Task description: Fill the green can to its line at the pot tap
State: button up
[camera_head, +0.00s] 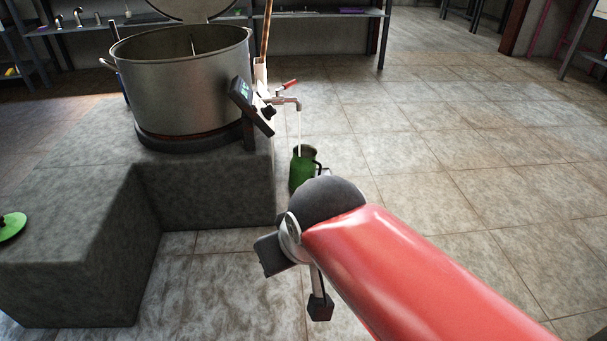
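The large metal pot (180,85) stands on a grey stone block. Its tap (284,101), with a red lever (290,84), sticks out to the right. A thin white stream (299,132) runs from the spout down into the green can (300,170). The can stands upright below the tap, beside the block, with its dark handle to the right. The line and the level inside are too small or hidden to tell. My gripper (295,281) is in front of the can, nearer the camera. Its fingers are not clear, and my dark wrist overlaps the can's lower right.
A green lid (11,227) lies on the lower stone step (75,265) at left. A small display panel (252,105) is mounted by the pot, and a wooden stick (266,32) stands behind the tap. Shelves (330,14) line the back. The tiled floor at right is clear.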

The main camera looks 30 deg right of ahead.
aim_at(292, 82)
jog(key=i+l, duration=0.3)
jog(key=i, duration=0.2)
jog(key=i+l+z, duration=0.15)
jog(key=i+l, duration=0.45)
jog(key=i, duration=0.35)
jog(key=i+j, duration=0.15)
jog(key=j, duration=0.2)
jog(key=z, duration=0.05)
